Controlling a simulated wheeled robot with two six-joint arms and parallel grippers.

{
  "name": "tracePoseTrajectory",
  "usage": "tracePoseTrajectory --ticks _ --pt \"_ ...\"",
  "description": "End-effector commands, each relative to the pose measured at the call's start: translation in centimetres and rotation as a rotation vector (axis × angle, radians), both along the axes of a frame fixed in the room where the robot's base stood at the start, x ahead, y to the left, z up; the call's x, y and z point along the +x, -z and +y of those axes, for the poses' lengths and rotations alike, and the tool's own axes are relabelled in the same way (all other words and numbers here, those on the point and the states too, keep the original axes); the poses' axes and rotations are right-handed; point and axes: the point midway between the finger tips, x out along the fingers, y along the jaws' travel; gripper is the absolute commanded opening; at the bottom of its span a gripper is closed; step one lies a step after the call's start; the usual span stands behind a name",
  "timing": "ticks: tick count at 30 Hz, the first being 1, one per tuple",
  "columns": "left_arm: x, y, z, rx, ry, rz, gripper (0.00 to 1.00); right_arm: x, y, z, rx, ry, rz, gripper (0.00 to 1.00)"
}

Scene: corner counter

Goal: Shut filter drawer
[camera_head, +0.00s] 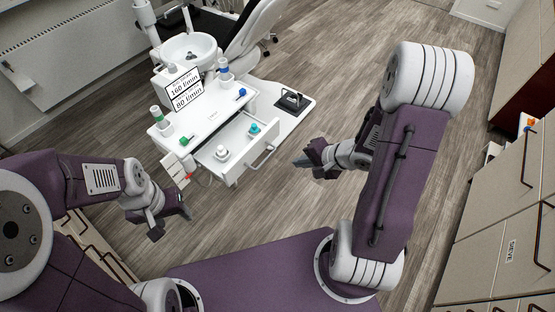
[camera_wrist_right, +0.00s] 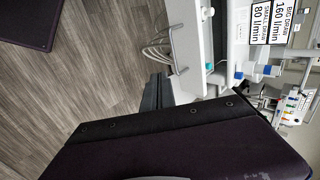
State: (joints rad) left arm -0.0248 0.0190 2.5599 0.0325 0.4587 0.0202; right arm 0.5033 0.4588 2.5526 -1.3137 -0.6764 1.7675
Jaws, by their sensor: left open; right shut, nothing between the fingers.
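The filter drawer (camera_head: 232,172) is a white drawer pulled out of the front of a white dental unit (camera_head: 207,117). Its bar handle (camera_head: 264,158) is on the front panel. Inside stand a teal-topped item (camera_head: 254,128) and a white and grey item (camera_head: 222,153). My right gripper (camera_head: 309,163) is shut and empty, to the right of the handle and apart from it in the head view. In the right wrist view the handle (camera_wrist_right: 178,48) shows above the shut fingers (camera_wrist_right: 157,92). My left gripper (camera_head: 173,222) is open and empty, left of and below the drawer.
A sign (camera_head: 186,90) and green and blue fittings are on top of the unit. Cabinets, one labelled SIEVE (camera_head: 511,250), line the right side. Wooden floor (camera_head: 330,90) is clear between.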

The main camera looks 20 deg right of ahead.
Motion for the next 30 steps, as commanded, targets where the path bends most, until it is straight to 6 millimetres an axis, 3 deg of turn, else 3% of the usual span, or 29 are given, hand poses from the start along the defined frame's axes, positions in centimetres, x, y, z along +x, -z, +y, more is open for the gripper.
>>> tracePoseTrajectory --ticks 5,17,23,30 --pt "0.0 1.5 0.0 0.000 0.000 0.000 0.55 0.9 1.9 0.8 0.000 -0.006 0.001 0.00" --pt "0.0 5.4 0.0 0.000 0.000 0.000 0.55 5.3 8.3 4.3 -0.003 -0.007 0.001 0.00" --pt "0.0 5.2 0.0 0.000 0.000 0.000 0.55 7.6 8.2 6.1 -0.003 -0.006 -0.002 0.00" --pt "0.0 5.2 0.0 0.000 0.000 0.000 0.55 8.3 8.4 6.6 -0.003 -0.004 -0.001 0.00"
